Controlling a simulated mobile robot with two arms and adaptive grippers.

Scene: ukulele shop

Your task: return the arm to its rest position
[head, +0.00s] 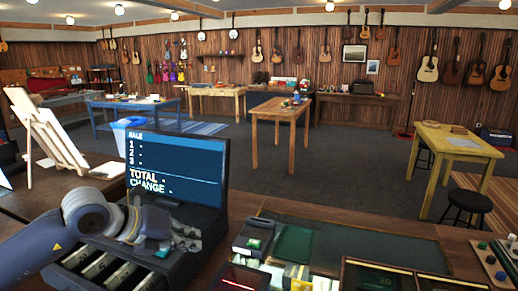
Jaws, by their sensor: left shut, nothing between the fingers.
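My left arm comes in from the left edge, and my left gripper (186,238) is in front of the cash register's screen. The gripper is shut and empty, its fingers pointing right, over the register's upper body. The cash register (178,165) has a lit screen reading SALE, TOTAL and CHANGE, and its drawer (110,272) is open below the gripper, with notes in its slots. I cannot tell whether the gripper touches the register. My right gripper is not in view.
A card terminal (253,237) stands right of the register on the counter (330,215). A wooden easel (47,135) stands at the left. Wooden tables, a black stool (469,203) and wall-hung guitars are farther off. The grey floor (345,165) between the tables is clear.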

